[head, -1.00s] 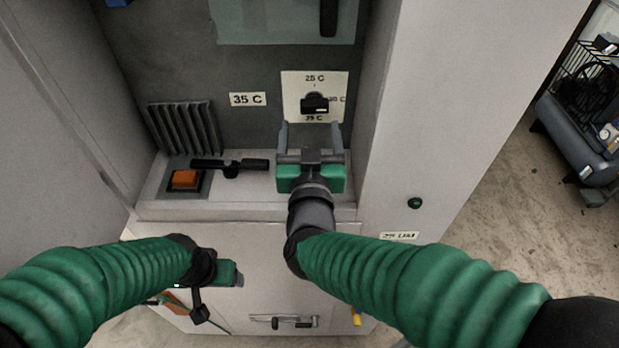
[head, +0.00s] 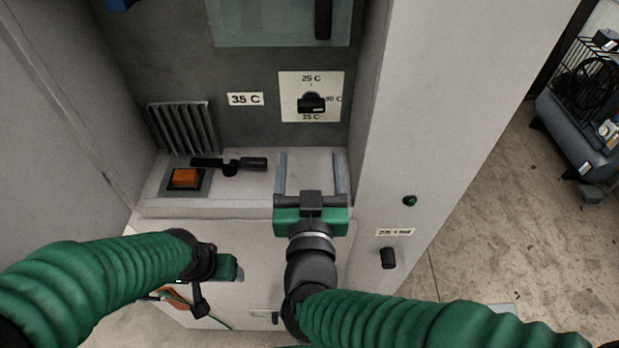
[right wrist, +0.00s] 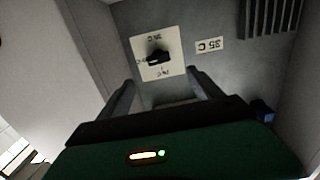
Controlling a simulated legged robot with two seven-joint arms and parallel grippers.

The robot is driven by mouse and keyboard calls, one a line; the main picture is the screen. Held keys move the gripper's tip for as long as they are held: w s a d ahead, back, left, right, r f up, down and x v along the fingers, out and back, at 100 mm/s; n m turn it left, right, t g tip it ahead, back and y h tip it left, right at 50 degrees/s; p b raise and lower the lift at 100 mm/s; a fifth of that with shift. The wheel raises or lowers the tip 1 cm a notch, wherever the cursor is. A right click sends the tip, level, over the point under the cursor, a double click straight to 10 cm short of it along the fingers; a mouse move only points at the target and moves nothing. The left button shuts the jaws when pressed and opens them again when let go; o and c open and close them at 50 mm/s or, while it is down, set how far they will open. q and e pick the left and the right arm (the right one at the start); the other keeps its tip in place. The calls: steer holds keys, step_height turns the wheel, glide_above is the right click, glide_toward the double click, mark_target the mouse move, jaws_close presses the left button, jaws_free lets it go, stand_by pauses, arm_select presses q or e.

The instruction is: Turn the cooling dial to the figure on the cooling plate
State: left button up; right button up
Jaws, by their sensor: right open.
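The cooling dial (head: 312,103) is a black knob on a white square plate (head: 291,112) marked 25 C at top, 30 C at right and 35 C at bottom. I cannot tell surely where its pointer stands. The small cooling plate (head: 245,99) to its left reads 35 C. My right gripper (head: 310,162) is open and empty, below and apart from the dial. The right wrist view shows the dial (right wrist: 158,57) and the cooling plate (right wrist: 209,45) upside down, beyond the open fingers (right wrist: 160,88). My left gripper (head: 226,268) is low at left; its jaws are unclear.
A ledge (head: 250,208) below the panel carries a black lever handle (head: 230,165) and an orange button (head: 185,177). A ribbed vent (head: 183,128) is at left. The cabinet's right side wall (head: 440,110) has a green light (head: 410,201) and a black knob (head: 388,258).

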steer(key=s+b, duration=0.1)
steer(key=s, duration=0.2)
steer(key=shift+s+b, duration=0.2)
steer(key=shift+b, duration=0.15)
steer(key=shift+d, duration=0.1)
